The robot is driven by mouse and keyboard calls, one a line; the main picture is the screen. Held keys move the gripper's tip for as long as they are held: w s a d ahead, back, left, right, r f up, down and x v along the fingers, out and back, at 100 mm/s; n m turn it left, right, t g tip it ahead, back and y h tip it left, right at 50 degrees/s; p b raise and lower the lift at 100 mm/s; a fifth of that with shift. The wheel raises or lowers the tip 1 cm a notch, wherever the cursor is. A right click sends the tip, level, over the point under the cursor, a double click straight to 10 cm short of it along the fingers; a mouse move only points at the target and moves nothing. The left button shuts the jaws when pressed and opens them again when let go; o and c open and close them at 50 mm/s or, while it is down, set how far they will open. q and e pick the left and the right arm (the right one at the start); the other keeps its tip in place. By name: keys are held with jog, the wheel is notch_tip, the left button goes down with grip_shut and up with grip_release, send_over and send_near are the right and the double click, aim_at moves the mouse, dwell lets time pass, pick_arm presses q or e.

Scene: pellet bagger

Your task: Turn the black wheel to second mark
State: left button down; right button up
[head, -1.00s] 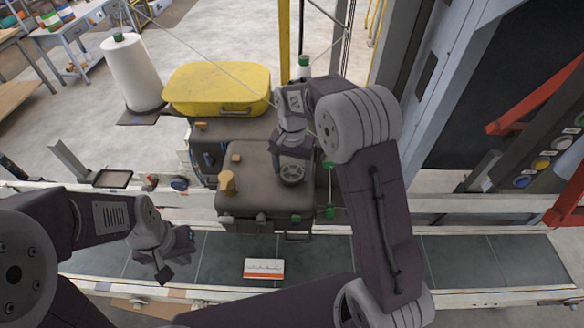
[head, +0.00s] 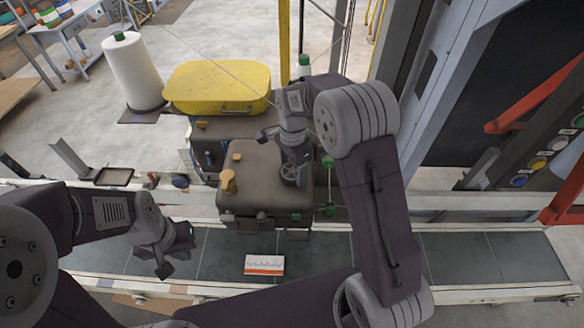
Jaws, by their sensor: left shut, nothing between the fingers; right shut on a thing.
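The black wheel (head: 289,180) is a small dark round knob on top of the brown machine housing (head: 258,190), and my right gripper partly covers it. My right gripper (head: 298,168) reaches down from above in the head view and is shut on the wheel. The marks around the wheel are too small or hidden to read. My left gripper (head: 166,268) is shut and empty, above the dark conveyor belt at the lower left, apart from the machine.
A yellow lidded box (head: 217,88) sits behind the housing, with a white film roll (head: 134,72) to its left. An orange-and-white card (head: 264,264) lies on the conveyor (head: 460,258). A grey post (head: 440,95) and a button panel (head: 545,160) stand at the right.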

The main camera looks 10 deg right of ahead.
aim_at(293, 170)
dwell(0.3)
jog(key=o, duration=1.4)
jog(key=shift+d, duration=0.15)
jog(key=shift+r, duration=0.1)
notch_tip(293, 170, up, 8)
jog(key=shift+f+b, duration=0.1)
jog(key=shift+b, duration=1)
jog(key=shift+w+r, duration=0.1)
jog(key=shift+r, duration=0.4)
